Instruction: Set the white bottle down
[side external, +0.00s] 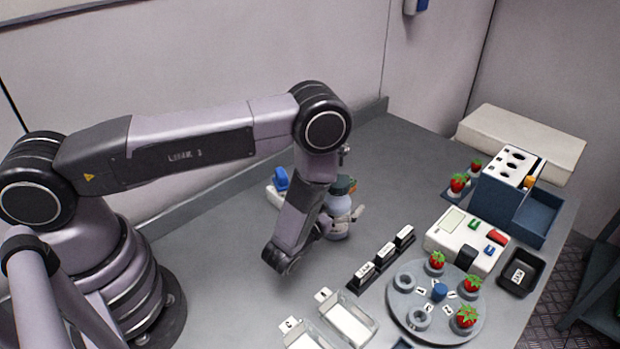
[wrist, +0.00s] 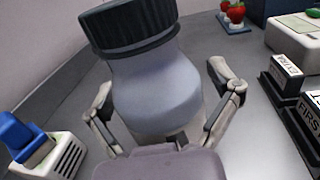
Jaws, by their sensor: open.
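The white bottle (wrist: 155,88) with a dark ribbed cap (wrist: 128,24) fills the middle of the wrist view. In the side external view the bottle (side external: 338,207) stands upright on the grey table, partly hidden behind my wrist. My gripper (wrist: 168,92) is open, with one finger on each side of the bottle. A gap shows beside the right finger; on the left I cannot tell whether finger and bottle touch. In the side external view my gripper (side external: 343,222) is low, at the bottle's height. The bottle's base is hidden.
A blue-and-white device (side external: 277,188) stands left of the bottle. A black rack of labelled blocks (side external: 382,258) is to the right, with white trays (side external: 347,318) in front. A round grey carousel (side external: 410,320) holds strawberries. Bare table lies behind the bottle.

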